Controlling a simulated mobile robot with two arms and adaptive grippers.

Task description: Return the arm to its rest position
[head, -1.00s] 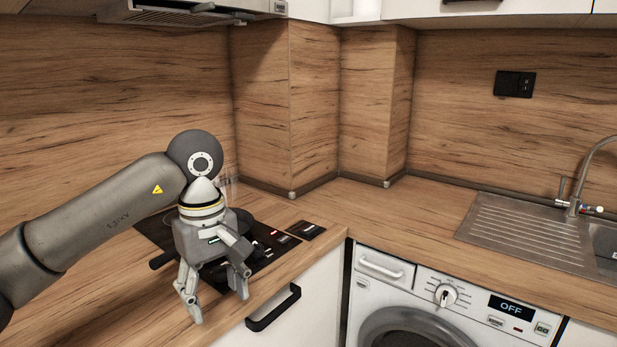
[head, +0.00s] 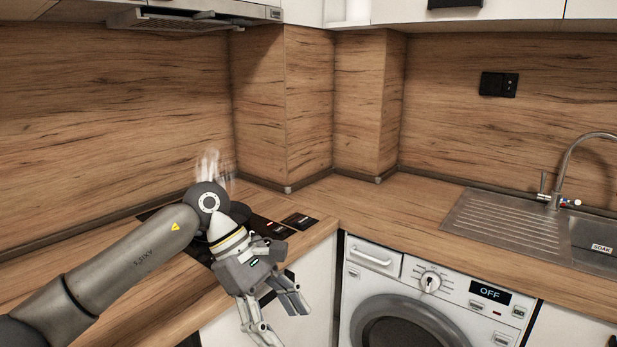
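My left arm comes in from the left in the head view. Its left gripper (head: 284,322) hangs in front of the counter's front edge, beside the white cabinet front. Its fingers are apart and I see nothing between them. My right gripper is not in view.
The black hob (head: 268,229) is partly hidden behind my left arm. A blurred pale, see-through shape (head: 209,166) rises behind the arm. The wooden counter (head: 385,205) is clear toward the sink (head: 590,240). A washing machine (head: 430,290) reading OFF stands below. The range hood (head: 190,15) hangs above left.

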